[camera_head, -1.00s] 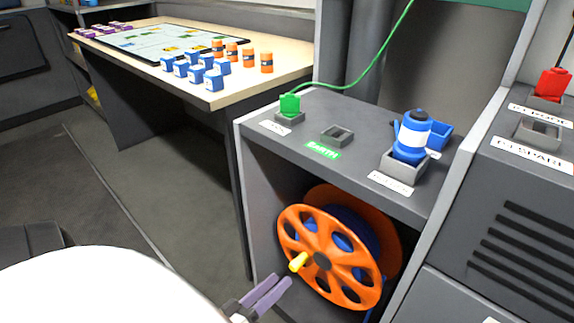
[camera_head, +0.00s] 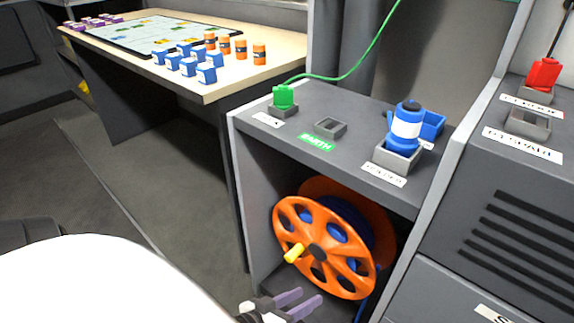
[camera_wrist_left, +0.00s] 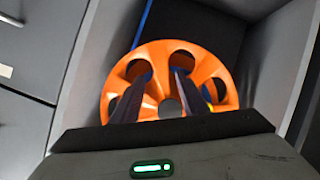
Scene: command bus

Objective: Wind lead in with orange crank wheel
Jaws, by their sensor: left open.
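The orange crank wheel (camera_head: 340,268) stands in the open bay under the grey counter. It is a spoked reel with blue lead (camera_head: 372,240) wound behind its front face. A yellow crank handle (camera_head: 294,254) sticks out from the wheel's left side. My left gripper (camera_head: 304,300) is open and empty, below the handle and apart from it in the head view. In the left wrist view the wheel (camera_wrist_left: 203,62) lies ahead, beyond the two dark fingers (camera_wrist_left: 155,92). A bit of yellow shows at the wheel's right there. My right gripper is not in view.
On the counter (camera_head: 345,105) are a green plug (camera_head: 284,97) in a socket, an empty socket (camera_head: 331,129) marked EARTH, and a blue plug (camera_head: 405,128) in a holder. The bay's side walls flank the wheel. A table (camera_head: 240,85) with blue and orange blocks stands behind left.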

